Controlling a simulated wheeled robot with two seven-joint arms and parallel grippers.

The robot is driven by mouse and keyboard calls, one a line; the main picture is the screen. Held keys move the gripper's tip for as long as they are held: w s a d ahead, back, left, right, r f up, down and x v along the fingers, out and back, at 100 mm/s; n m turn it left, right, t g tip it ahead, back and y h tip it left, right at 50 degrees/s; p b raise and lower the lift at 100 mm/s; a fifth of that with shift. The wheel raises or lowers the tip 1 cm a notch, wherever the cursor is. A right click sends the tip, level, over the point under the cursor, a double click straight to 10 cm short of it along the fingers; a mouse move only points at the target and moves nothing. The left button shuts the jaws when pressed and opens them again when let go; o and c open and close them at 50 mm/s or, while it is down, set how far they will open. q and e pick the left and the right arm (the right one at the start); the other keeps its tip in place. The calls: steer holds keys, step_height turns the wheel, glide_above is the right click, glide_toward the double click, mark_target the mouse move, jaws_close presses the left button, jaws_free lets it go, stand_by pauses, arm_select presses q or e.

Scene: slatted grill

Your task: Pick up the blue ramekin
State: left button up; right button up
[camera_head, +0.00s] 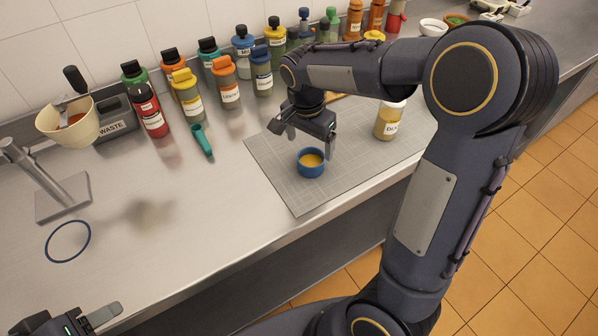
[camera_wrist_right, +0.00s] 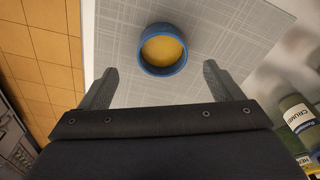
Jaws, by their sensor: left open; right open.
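The blue ramekin (camera_head: 311,163) stands upright on a grey gridded mat (camera_head: 290,190) on the steel counter. It holds something yellow-orange. In the right wrist view the ramekin (camera_wrist_right: 163,50) lies ahead of the fingertips, roughly centred between them and apart from both. My right gripper (camera_head: 305,130) is above and just behind the ramekin in the head view; in the wrist view its fingers (camera_wrist_right: 158,78) are spread with nothing between them. My left gripper (camera_head: 95,318) shows at the bottom left corner, only partly in frame, far from the ramekin.
Several labelled bottles (camera_head: 228,80) line the wall behind. A teal tool (camera_head: 202,140) and a blue ring (camera_head: 68,242) lie to the left. The mat in front of the ramekin is clear.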

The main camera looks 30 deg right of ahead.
mark_target(312, 165)
steer(key=f, duration=0.5)
steer(key=w+d+f+p, duration=0.1)
steer(key=f, duration=0.1)
steer(key=shift+d+f, duration=0.1)
steer(key=shift+f, duration=0.1)
steer(key=c, duration=1.2)
